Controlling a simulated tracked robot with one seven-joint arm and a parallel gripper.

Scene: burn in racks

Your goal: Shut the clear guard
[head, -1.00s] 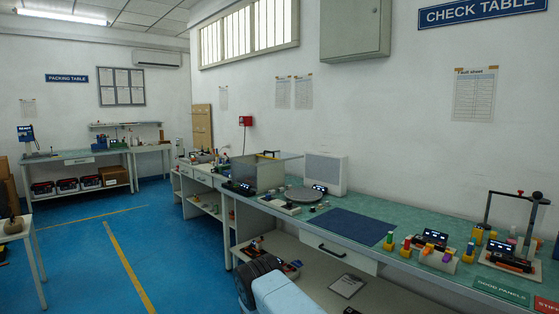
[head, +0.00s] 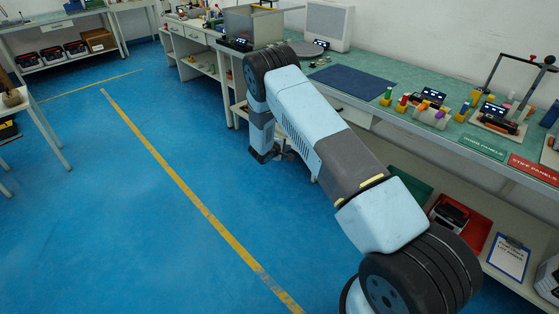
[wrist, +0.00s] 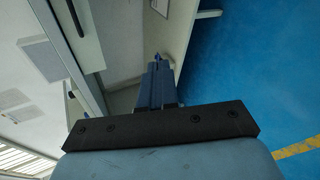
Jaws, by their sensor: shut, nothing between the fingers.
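The guard (head: 252,22) is a box with see-through grey walls on the green bench, at the top of the head view. A thin-edged panel with a dark handle shows at its top, cut by the picture's edge. I cannot tell how far it stands open. My arm crosses the head view, and its bent end hangs in front of the bench, below and apart from the guard. My gripper (wrist: 158,82) is shut and empty in the wrist view, pointing along the bench front and low shelving. The guard is not clearly seen in the wrist view.
The bench (head: 372,69) carries a dark blue mat (head: 352,83), a pale upright box (head: 326,25) and several panels with coloured pegs at the right. A lower shelf holds a red tray (head: 478,226) and a clipboard (head: 508,257).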

